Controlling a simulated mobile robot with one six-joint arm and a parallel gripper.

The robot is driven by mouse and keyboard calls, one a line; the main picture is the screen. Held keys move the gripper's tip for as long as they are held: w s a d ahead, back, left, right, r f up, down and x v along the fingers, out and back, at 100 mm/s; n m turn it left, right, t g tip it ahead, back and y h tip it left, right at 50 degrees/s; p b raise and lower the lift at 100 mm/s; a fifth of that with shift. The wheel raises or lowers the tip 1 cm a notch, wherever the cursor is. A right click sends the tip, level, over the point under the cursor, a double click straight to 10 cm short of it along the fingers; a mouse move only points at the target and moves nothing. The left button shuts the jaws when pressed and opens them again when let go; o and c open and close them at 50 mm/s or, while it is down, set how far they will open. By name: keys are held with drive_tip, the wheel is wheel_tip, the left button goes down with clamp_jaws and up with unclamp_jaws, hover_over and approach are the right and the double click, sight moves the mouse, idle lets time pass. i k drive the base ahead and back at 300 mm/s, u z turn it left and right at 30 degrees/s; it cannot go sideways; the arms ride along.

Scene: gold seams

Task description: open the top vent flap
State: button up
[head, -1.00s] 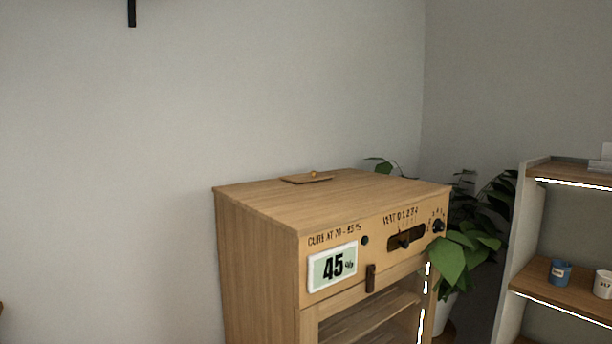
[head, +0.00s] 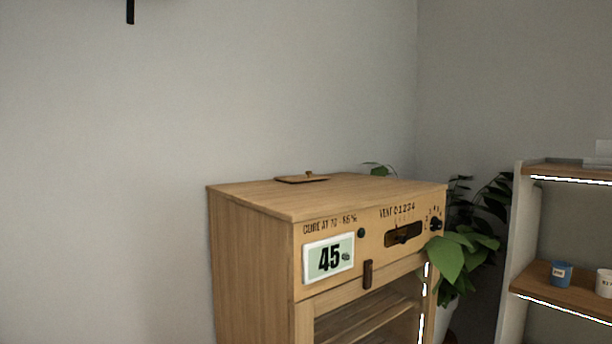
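The wooden cabinet (head: 250,250) stands in the middle of the head view. The top vent flap (head: 301,179) is a small thin wooden plate with a little brass-coloured knob (head: 309,173), lying on the cabinet's top towards the back left. It looks flat, or nearly so; I cannot tell whether a gap shows under it. The front panel carries a display reading 45 (head: 329,258), a dark vent slot with a slider (head: 403,234) and a small dial (head: 436,224). My gripper is not in view.
A leafy potted plant (head: 460,252) stands close against the cabinet's right side. A shelf unit (head: 519,250) at the right holds a blue cup (head: 560,273) and a white cup (head: 604,283). The grey wall is behind; the space above the cabinet top is clear.

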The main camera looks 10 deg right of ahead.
sight(309, 176)
drive_tip(key=u, duration=2.85)
drive_tip(key=k, duration=2.05)
drive_tip(key=z, duration=1.8)
drive_tip(key=i, duration=1)
drive_tip(key=z, duration=0.1)
